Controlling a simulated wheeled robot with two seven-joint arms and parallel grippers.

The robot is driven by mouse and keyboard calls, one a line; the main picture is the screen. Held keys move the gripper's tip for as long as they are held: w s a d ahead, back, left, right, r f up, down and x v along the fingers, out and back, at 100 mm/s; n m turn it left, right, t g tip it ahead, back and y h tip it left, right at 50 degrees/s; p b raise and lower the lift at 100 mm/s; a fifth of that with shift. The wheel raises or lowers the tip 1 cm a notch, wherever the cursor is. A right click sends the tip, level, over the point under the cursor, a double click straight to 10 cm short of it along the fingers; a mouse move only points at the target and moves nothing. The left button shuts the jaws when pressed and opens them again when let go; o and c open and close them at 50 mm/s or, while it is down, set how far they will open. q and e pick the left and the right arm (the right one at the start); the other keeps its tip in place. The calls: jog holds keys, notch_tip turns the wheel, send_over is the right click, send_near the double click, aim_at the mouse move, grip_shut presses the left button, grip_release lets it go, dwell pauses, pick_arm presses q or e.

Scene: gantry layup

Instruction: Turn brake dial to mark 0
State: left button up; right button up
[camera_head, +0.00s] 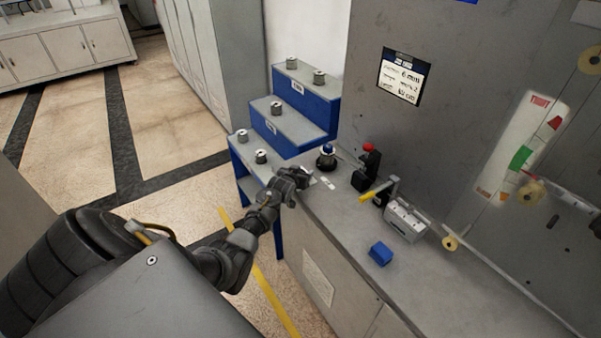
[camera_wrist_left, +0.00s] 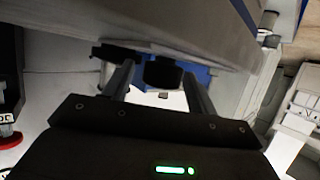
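A round black knob with a blue and white top (camera_head: 327,157), which looks like the brake dial, stands at the far left end of the grey counter. My left gripper (camera_head: 303,174) is just left of and in front of it in the head view. In the left wrist view, which looks upside down, the two fingers of my left gripper (camera_wrist_left: 158,88) are spread apart. A dark round part (camera_wrist_left: 163,72), probably the dial, shows between or beyond them. I cannot tell whether they touch it. The mark 0 is not readable. My right gripper is not in view.
A black box with a red button (camera_head: 368,160) stands right of the knob. A yellow-handled lever (camera_head: 375,193), a grey block unit (camera_head: 405,221) and a blue block (camera_head: 380,253) are farther right. Blue steps (camera_head: 290,118) with metal pieces stand behind left. The counter's front right is clear.

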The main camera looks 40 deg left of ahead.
pick_arm(q)
jog(key=shift+s+d+r, duration=0.15)
jog(key=shift+s, duration=0.35)
jog(key=v, duration=0.9)
jog(key=shift+s+r+b, duration=0.15)
jog(key=shift+s+b, duration=0.15)
jog(key=shift+b, duration=0.05)
jog(key=shift+d, duration=0.1)
